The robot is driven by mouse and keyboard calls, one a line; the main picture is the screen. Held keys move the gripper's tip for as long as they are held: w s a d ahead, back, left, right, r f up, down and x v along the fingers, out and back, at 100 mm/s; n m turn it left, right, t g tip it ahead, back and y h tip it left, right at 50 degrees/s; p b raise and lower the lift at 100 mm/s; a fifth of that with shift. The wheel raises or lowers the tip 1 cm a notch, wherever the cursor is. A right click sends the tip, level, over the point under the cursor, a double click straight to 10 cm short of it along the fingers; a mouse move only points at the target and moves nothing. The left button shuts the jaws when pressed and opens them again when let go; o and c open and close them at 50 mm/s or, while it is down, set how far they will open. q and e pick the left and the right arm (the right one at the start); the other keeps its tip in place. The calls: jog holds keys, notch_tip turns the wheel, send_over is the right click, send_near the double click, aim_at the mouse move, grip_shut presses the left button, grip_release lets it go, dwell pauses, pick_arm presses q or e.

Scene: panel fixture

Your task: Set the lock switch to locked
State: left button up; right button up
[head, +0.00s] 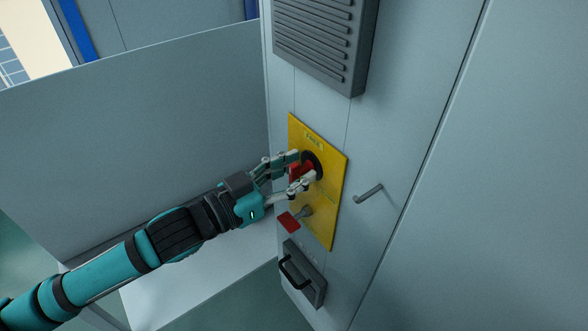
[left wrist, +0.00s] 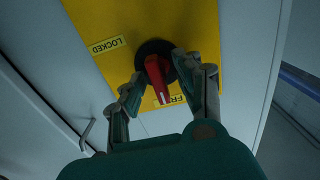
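The lock switch is a red handle (head: 302,173) on a black round base (head: 313,162), mounted on a yellow plate (head: 325,205). In the left wrist view the red handle (left wrist: 157,78) points toward the partly covered FREE label (left wrist: 172,100). The LOCKED label (left wrist: 107,45) is to its left there. My left gripper (head: 305,167) is at the switch, fingers apart. In the left wrist view the fingers of this gripper (left wrist: 157,67) stand on either side of the red handle, with a gap on the left; contact on the right is unclear. My right gripper is not in view.
Below the switch, a red tag (head: 288,222) hangs by a grey fitting (head: 305,211) on the plate. A black pull handle (head: 294,272) is lower. A grey lever handle (head: 368,193) sticks out right of the plate. A ribbed grey vent (head: 325,40) is above.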

pick_arm(q)
jog(key=shift+c, duration=0.3)
grip_shut()
jog(key=shift+m, duration=0.4)
jog(key=shift+r+m+p, duration=0.1)
jog(key=shift+m+p, duration=0.6)
jog(key=shift+m, duration=0.3)
jog(key=m+p, duration=0.1)
jog(key=m, duration=0.2)
jog(key=shift+s+m, duration=0.1)
jog(key=shift+m, duration=0.2)
jog(key=m+p, duration=0.2)
jog(key=m, duration=0.4)
jog(key=shift+s+d+m, duration=0.1)
jog(key=shift+m, duration=0.2)
jog(key=m, duration=0.2)
jog(key=m+p, duration=0.1)
jog(key=m, duration=0.1)
jog(key=shift+f+m, duration=0.35)
jog(key=shift+m, duration=0.05)
